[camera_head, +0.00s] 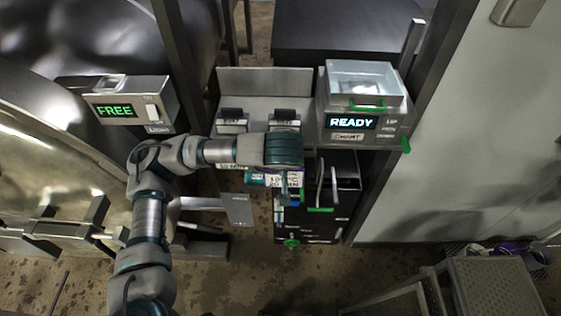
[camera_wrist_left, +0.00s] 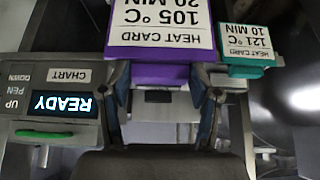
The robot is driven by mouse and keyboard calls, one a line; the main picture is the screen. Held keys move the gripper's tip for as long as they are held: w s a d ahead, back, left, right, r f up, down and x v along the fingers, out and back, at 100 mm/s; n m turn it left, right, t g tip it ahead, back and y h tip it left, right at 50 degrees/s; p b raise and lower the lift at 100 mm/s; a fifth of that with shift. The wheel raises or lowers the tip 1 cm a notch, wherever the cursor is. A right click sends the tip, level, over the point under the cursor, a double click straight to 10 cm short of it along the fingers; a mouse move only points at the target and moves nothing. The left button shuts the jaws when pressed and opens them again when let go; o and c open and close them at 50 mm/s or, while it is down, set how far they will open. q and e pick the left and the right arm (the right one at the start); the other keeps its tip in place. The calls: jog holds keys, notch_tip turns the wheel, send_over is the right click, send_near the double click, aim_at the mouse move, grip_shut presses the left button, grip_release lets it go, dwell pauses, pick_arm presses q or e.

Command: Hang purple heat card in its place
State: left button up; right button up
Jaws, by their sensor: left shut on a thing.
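The purple heat card (camera_wrist_left: 160,72) has a white label reading 105 °C, 20 MIN, upside down in the left wrist view. It sits between the fingers of my left gripper (camera_wrist_left: 164,95), which is shut on it. In the head view the card's label (camera_head: 285,181) shows just below my teal wrist, in front of the panel, with the gripper (camera_head: 285,196) partly covering it. A teal heat card (camera_wrist_left: 247,60) marked 121 °C, 10 MIN is beside it; it also shows in the head view (camera_head: 254,180). Whether the purple card touches a hook is hidden. My right gripper is out of view.
A chart recorder reading READY (camera_head: 352,122) stands at the right, with a clear-topped box above. A FREE display box (camera_head: 116,110) is at the left. A black rack with handles (camera_head: 335,215) is below. A perforated grey stool (camera_head: 490,285) is at lower right.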

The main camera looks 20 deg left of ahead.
pick_arm(q)
jog(key=shift+w+d, duration=0.25)
jog(key=shift+w, duration=0.5)
jog(key=shift+w+a+p, duration=0.1)
jog(key=shift+w+p, duration=0.25)
jog(key=shift+w, duration=0.25)
jog(key=w+a+f, duration=0.1)
jog(key=w+a, duration=0.1)
jog(key=w, duration=0.4)
jog(key=shift+a+f, duration=0.25)
jog(key=shift+f, duration=0.05)
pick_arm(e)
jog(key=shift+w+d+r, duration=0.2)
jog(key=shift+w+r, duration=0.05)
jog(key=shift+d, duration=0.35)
